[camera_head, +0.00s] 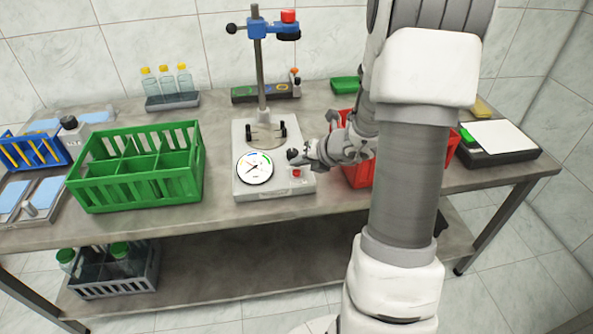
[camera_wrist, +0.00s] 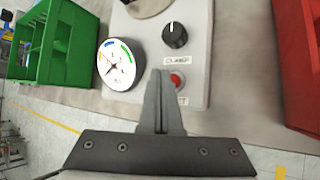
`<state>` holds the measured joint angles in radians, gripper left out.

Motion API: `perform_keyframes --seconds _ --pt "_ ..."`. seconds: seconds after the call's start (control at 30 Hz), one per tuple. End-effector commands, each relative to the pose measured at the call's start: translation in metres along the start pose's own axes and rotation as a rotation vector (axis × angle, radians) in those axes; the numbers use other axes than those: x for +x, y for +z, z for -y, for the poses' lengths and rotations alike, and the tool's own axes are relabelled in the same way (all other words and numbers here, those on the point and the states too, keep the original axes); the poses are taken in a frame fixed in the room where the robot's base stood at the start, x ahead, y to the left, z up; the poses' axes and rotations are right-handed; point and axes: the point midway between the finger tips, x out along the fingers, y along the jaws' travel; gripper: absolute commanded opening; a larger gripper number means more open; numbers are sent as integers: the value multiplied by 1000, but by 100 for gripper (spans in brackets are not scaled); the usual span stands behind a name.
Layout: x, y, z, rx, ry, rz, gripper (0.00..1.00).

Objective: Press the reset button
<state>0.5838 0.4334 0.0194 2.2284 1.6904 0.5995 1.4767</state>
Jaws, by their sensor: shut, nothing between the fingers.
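The reset button is a small red button (camera_head: 297,172) on the front right corner of the light grey press base (camera_head: 240,137). In the wrist view the red button (camera_wrist: 177,80) shows just right of my fingertips, with a label partly hidden below it. My gripper (camera_head: 296,157) is shut and empty, close above the button; its closed fingers (camera_wrist: 159,75) point toward the base. I cannot tell whether the fingertips touch the panel. A black knob (camera_wrist: 175,36) labelled "CLAMP" sits beyond the button, and a round dial gauge (camera_wrist: 117,65) is to its left.
A green divided crate (camera_head: 137,195) stands left of the press and a red crate (camera_head: 357,175) close to its right, behind my arm. The press column (camera_head: 260,75) rises at the back. The table front below the press is clear.

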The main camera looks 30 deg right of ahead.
Motion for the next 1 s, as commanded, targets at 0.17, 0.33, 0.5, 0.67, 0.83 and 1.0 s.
perform_keyframes --seconds 0.17,0.33,0.5,0.67,0.83,1.0 --pt "0 0 0 0 0 0 0" --pt "5 -4 4 0 0 0 0" --pt "6 -5 5 0 0 0 0" --pt "6 -4 4 0 0 0 0" --pt "6 -5 5 0 0 0 0" --pt "8 -6 6 0 0 0 0"
